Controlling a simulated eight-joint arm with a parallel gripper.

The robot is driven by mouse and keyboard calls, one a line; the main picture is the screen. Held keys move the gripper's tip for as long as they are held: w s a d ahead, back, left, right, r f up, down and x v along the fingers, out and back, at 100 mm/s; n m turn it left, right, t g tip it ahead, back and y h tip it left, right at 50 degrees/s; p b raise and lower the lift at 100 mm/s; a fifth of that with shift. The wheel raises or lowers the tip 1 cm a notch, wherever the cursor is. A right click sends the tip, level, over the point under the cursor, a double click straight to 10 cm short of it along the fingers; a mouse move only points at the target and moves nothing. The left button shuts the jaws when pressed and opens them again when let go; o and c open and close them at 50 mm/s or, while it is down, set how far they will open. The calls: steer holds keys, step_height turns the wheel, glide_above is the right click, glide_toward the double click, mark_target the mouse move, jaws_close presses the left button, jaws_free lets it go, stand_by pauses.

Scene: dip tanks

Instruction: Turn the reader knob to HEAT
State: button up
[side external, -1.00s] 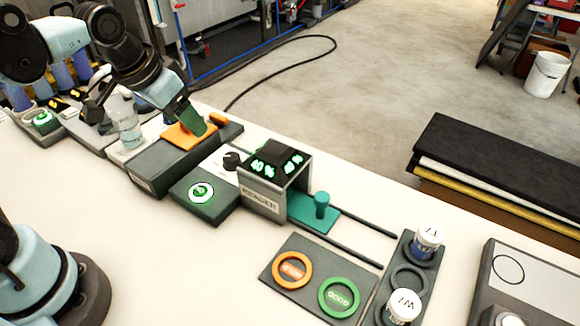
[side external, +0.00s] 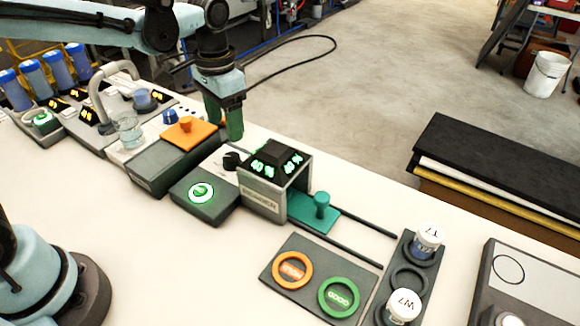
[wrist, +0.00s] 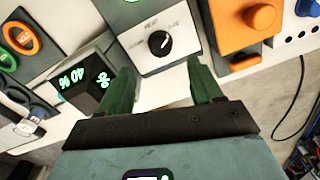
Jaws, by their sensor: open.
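The reader (side external: 262,203) is a grey box with a dark top whose green displays show 40 %. The black knob (side external: 232,161) stands on a pale panel just left of the reader. In the wrist view the knob (wrist: 160,43) has a white pointer line and small printed labels around it, too blurred to read surely. My gripper (side external: 226,130) points down behind the knob, apart from it. In the wrist view its green fingers (wrist: 157,85) are spread with nothing between them, and the knob lies beyond the gap.
An orange-lidded box (side external: 160,165) stands left of the knob. A green-lit button box (side external: 203,200) is in front of it. A teal slide (side external: 318,213) sits right of the reader. Bottles (side external: 428,240) stand in a rack at right.

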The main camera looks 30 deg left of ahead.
mark_target(232, 157)
step_height(232, 157, down, 9)
steer(key=shift+a+r, duration=0.15)
steer(key=shift+c, duration=0.2)
steer(key=c, duration=1)
steer(key=n, duration=0.5)
steer(key=shift+n, duration=0.3)
steer(key=n, duration=0.6)
steer(key=shift+w, duration=0.1)
stand_by(0.3)
